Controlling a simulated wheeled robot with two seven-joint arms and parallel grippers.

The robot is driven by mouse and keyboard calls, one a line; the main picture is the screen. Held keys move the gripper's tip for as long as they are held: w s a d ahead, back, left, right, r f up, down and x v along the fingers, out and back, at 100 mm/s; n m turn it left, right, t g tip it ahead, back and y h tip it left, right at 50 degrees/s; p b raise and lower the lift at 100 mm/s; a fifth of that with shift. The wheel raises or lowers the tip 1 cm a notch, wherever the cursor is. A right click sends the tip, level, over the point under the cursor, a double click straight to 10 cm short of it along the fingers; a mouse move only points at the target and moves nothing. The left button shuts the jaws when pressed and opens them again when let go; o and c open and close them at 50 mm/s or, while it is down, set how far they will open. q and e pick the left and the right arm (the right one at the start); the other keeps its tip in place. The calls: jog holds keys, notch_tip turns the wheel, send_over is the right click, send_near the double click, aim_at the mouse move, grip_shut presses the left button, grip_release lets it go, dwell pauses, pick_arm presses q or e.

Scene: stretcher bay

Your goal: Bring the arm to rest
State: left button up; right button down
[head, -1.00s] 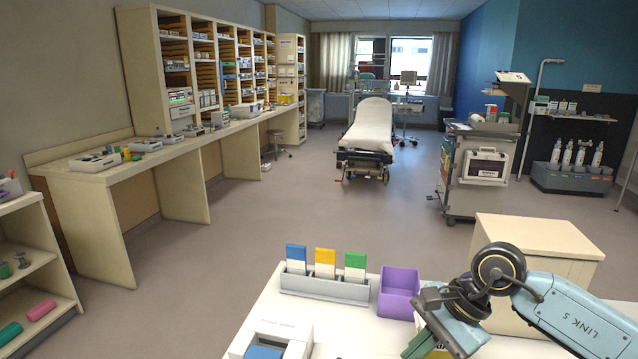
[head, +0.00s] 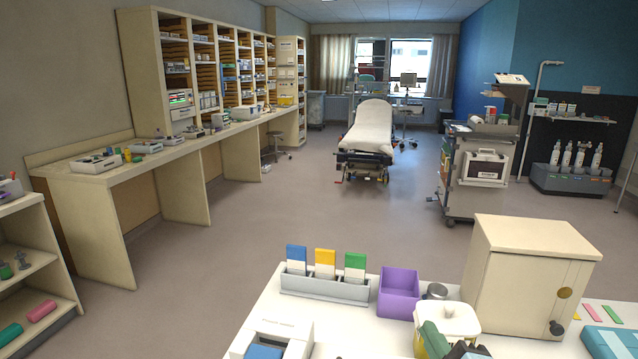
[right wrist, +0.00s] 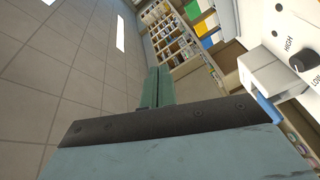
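My right gripper (head: 436,338) shows only partly at the bottom edge of the head view, in front of a yellow bin with a white lid (head: 447,318). I cannot tell whether it touches the bin. In the right wrist view its two teal fingers (right wrist: 157,88) lie side by side with no clear gap, and nothing shows between them. Most of my right arm is out of the head view. My left gripper is not in view.
On the white counter (head: 345,325) are a card rack (head: 325,289), a purple box (head: 398,292), a small metal cup (head: 435,291) and a white device (head: 280,335). A cream cabinet (head: 525,275) stands right of the bin. The floor beyond is open.

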jog(key=s+d+f+m+g+h, duration=0.35)
jog(key=s+f+m+g, duration=0.55)
jog(key=f, duration=0.4)
jog(key=s+f+m+g+y, duration=0.2)
jog(key=s+f+m+g, duration=0.35)
jog(key=s, duration=0.95)
notch_tip(320, 180, down, 28)
jog(key=s+n+g+b, duration=0.1)
jog(key=n+b, duration=0.1)
jog(key=b, duration=0.1)
jog(key=s+d+f+b, duration=0.1)
jog(key=s+d+f, duration=0.1)
jog(key=s+f, duration=0.6)
jog(key=s+d+f+g+b, duration=0.1)
jog(key=s+f, duration=0.7)
jog(key=f, duration=0.1)
jog(key=shift+s+d+f, duration=0.3)
jog(key=shift+s+d, duration=0.05)
